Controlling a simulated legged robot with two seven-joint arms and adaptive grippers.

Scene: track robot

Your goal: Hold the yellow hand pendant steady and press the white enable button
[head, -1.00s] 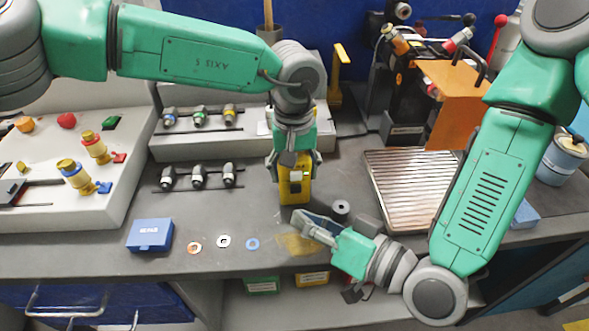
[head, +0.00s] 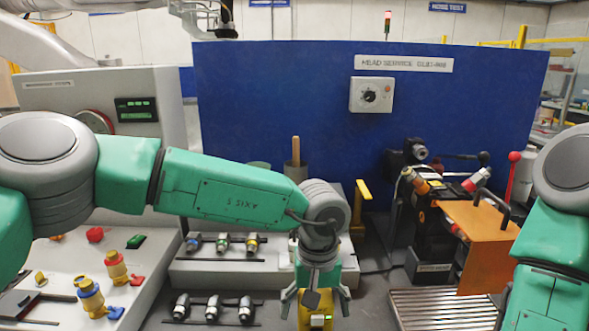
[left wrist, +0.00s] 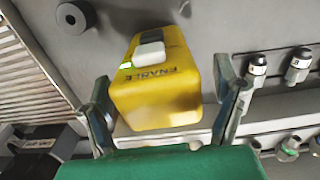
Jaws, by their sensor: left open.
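The yellow hand pendant (head: 303,319) stands at the bottom edge of the head view, cut off below. The left wrist view shows it more fully (left wrist: 160,92), with the word ENABLE, a small green light and the white enable button (left wrist: 150,51) on its face. My left gripper (head: 316,302) is open, its fingers on either side of the pendant. In the left wrist view the left gripper (left wrist: 165,112) shows gaps beside the pendant. My right gripper is out of view; only part of the right arm shows at the right edge.
A ribbed metal tray (head: 445,308) and an orange panel (head: 487,240) lie to the right. Several connectors stand on the stepped rack (head: 215,272) to the left. A blue wall panel (head: 300,110) with a dial box (head: 371,95) closes off the back.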

